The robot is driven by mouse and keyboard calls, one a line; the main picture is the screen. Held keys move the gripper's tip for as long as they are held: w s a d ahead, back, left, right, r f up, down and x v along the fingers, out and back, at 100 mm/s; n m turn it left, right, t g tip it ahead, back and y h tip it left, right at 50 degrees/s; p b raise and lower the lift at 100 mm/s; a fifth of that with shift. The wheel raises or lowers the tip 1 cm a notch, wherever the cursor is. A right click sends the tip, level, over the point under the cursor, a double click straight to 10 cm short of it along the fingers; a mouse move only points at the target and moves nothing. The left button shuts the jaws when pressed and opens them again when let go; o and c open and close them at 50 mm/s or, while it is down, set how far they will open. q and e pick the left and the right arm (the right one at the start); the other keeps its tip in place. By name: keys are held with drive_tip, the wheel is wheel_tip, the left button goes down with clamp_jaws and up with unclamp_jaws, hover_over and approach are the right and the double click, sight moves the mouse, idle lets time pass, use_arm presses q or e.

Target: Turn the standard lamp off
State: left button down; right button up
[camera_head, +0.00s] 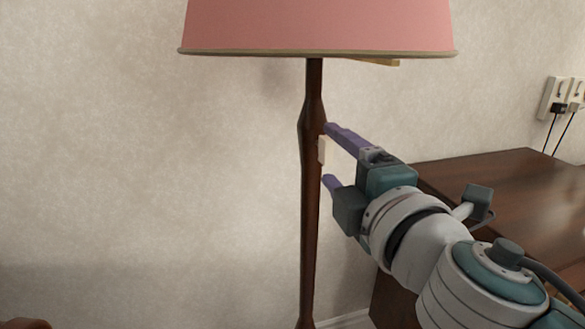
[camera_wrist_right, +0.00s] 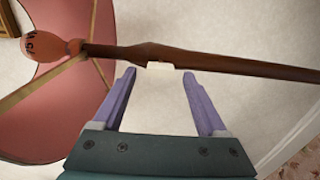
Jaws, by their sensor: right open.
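The standard lamp has a pink shade (camera_head: 315,28) and a dark brown wooden pole (camera_head: 311,220). A small pale switch (camera_head: 321,150) sits on the pole's right side. In the right wrist view the switch (camera_wrist_right: 160,66) lies on the pole's near edge, between and just beyond my fingertips. My right gripper (camera_head: 329,154) is open and empty, with its purple fingers pointing at the pole, one above and one below the switch. Contact with the pole cannot be told. An orange bulb (camera_wrist_right: 55,48) shows inside the shade in the wrist view. My left gripper is out of view.
A dark wooden desk or cabinet (camera_head: 510,185) stands at the right, behind and beside my right arm. Wall sockets (camera_head: 562,95) with plugs and cables are above it. The plain wall left of the pole is clear.

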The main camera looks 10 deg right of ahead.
drive_tip(key=s, duration=0.6)
drive_tip(key=shift+s+d, duration=0.15)
drive_tip(key=shift+s, duration=0.15)
drive_tip(key=s+d+r+m+g+h+p, duration=0.45)
drive_tip(key=s+d+m+p, duration=0.2)
drive_tip(key=m+p, duration=0.3)
drive_tip(key=s+a+r+m+g+y+p, duration=0.1)
drive_tip(key=s+a+m+g+y+p, duration=0.1)
drive_tip(key=s+m+g+p, duration=0.45)
drive_tip(key=s+a+r+m+g+y+p, duration=0.1)
drive_tip(key=s+a+g+y+p, duration=0.2)
drive_tip(key=s, duration=0.6)
wheel_tip(320, 180, up, 36)
drive_tip(key=d+p, duration=0.1)
drive_tip(key=p, duration=3.4)
drive_tip(key=shift+d+f+h+p, duration=0.15)
drive_tip(key=shift+d+h+p, duration=0.15)
drive_tip(key=shift+h+p, duration=0.15)
